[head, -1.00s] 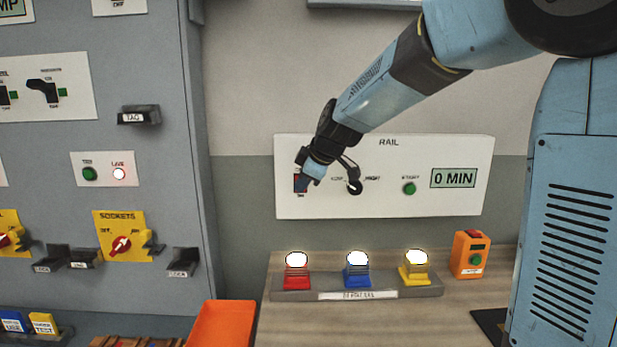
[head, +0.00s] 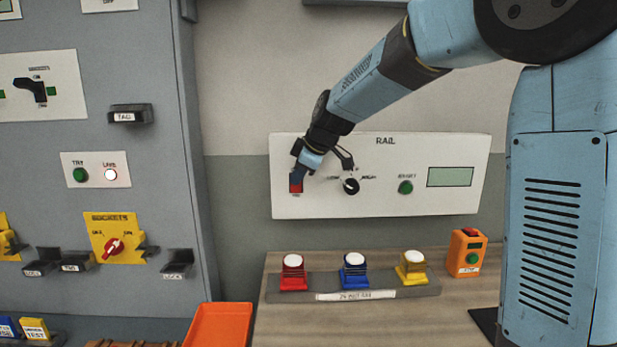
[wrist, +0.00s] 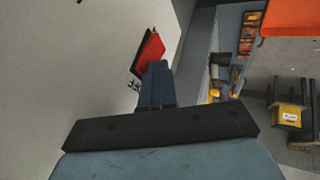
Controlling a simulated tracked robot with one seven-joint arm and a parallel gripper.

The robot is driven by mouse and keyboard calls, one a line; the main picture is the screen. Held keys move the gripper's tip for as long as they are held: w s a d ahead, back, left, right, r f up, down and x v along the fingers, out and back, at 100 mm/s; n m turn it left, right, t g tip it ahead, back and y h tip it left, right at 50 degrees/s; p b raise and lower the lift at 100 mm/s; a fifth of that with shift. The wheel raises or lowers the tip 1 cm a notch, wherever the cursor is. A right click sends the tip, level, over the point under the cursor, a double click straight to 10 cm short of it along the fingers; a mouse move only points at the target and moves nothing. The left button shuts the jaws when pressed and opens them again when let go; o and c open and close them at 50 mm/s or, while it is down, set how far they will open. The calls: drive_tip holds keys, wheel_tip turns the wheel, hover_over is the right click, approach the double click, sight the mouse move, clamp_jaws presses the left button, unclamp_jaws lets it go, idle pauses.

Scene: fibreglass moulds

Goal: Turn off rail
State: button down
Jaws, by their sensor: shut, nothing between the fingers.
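The white RAIL panel (head: 420,205) is on the back wall. At its left is a rocker switch (head: 296,186), its lower part showing red; its upper part is hidden by my gripper. My gripper (head: 304,166) is shut and empty, its tip at or right beside the switch; I cannot tell whether it touches. In the wrist view the red switch (wrist: 149,52) shows just beyond the shut fingers (wrist: 157,72). A black knob (head: 351,186) and a green button (head: 405,187) sit right of it. The panel's display (head: 450,177) is blank.
Below the panel, a grey strip (head: 350,294) bears red (head: 293,275), blue (head: 354,274) and yellow (head: 411,270) lamps with dull white domes. An orange box (head: 466,255) stands to their right. A grey cabinet (head: 150,200) is at left; an orange tray (head: 220,322) is in front.

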drive_tip(key=shift+d, duration=0.1)
drive_tip(key=shift+r, duration=0.75)
drive_tip(key=s+v, duration=0.1)
drive_tip(key=v, duration=1.1)
drive_tip(key=shift+s+a+f, duration=0.3)
drive_tip(key=shift+s+a, duration=0.05)
drive_tip(key=shift+a, duration=0.05)
